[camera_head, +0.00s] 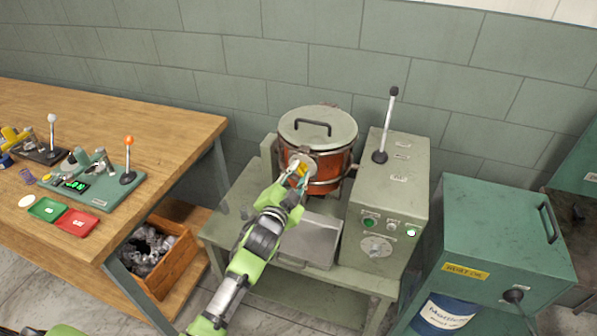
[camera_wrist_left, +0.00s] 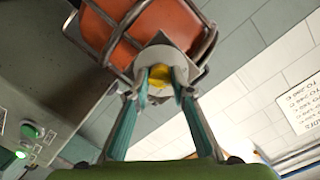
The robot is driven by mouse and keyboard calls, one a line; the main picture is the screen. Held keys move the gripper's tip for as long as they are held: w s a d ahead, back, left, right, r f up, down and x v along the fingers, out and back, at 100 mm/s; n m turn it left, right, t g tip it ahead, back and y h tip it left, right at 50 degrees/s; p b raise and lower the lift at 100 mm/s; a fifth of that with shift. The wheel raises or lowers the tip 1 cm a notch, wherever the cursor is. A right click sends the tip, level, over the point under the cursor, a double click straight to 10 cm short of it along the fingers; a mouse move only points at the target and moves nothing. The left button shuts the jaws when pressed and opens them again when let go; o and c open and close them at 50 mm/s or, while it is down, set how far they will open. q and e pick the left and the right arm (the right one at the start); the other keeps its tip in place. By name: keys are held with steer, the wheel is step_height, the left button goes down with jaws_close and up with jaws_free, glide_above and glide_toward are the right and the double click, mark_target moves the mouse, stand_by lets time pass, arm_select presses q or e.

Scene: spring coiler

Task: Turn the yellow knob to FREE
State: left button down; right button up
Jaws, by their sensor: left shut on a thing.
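The yellow knob (camera_head: 301,168) sits on a round grey hub on the front of an orange drum (camera_head: 332,163) with a grey lid. My left gripper (camera_head: 297,182) reaches up to it from the lower left of the head view. In the left wrist view, the two fingers of the gripper (camera_wrist_left: 161,82) are closed on either side of the yellow knob (camera_wrist_left: 158,76). The fingers hide much of the knob, and I cannot read any FREE mark or tell the knob's setting. My right gripper is not in view.
A grey-green control box (camera_head: 389,205) with a lever and buttons stands right of the drum. A metal tray (camera_head: 311,240) lies below the drum. A wooden workbench (camera_head: 160,140) with small devices is at left. A green waste-oil cabinet (camera_head: 500,235) is at right.

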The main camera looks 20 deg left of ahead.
arm_select(q)
steer(key=shift+n, duration=0.7)
steer(key=c, duration=1.8)
jaws_free()
steer(key=shift+a, duration=0.1)
steer(key=shift+s, duration=0.1)
steer(key=s, duration=0.8)
steer(key=s+r, duration=0.1)
steer(key=s, duration=0.2)
steer(key=shift+s+a, duration=0.2)
steer(key=shift+s, duration=0.2)
